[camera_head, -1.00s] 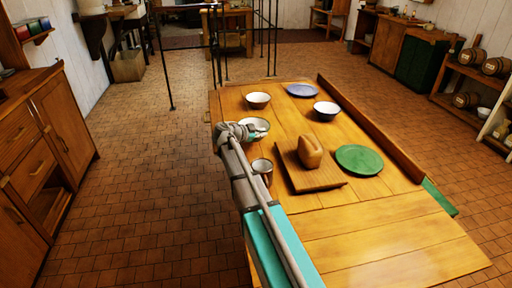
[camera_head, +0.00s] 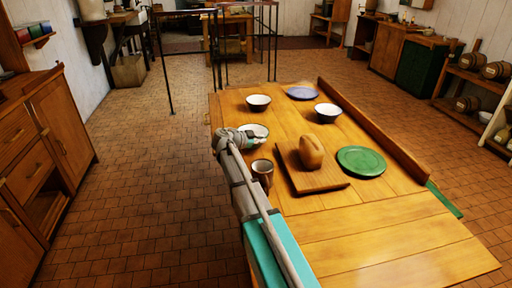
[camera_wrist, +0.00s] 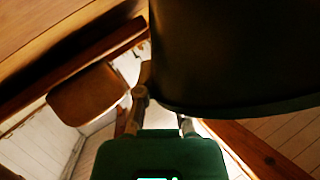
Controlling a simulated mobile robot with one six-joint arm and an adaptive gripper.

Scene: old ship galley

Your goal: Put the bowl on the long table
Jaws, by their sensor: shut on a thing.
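A bowl (camera_head: 258,128) with a pale inside is at the left side of the long table (camera_head: 350,222). My gripper (camera_head: 250,135) is at its near left side and is shut on it. The arm hides part of that area, so I cannot tell whether the bowl touches the tabletop. In the wrist view, a large dark curved surface, seemingly the bowl (camera_wrist: 235,55), fills the upper right beyond my gripper (camera_wrist: 165,110).
A mug (camera_head: 262,172) stands close to my arm. The near end is clear.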

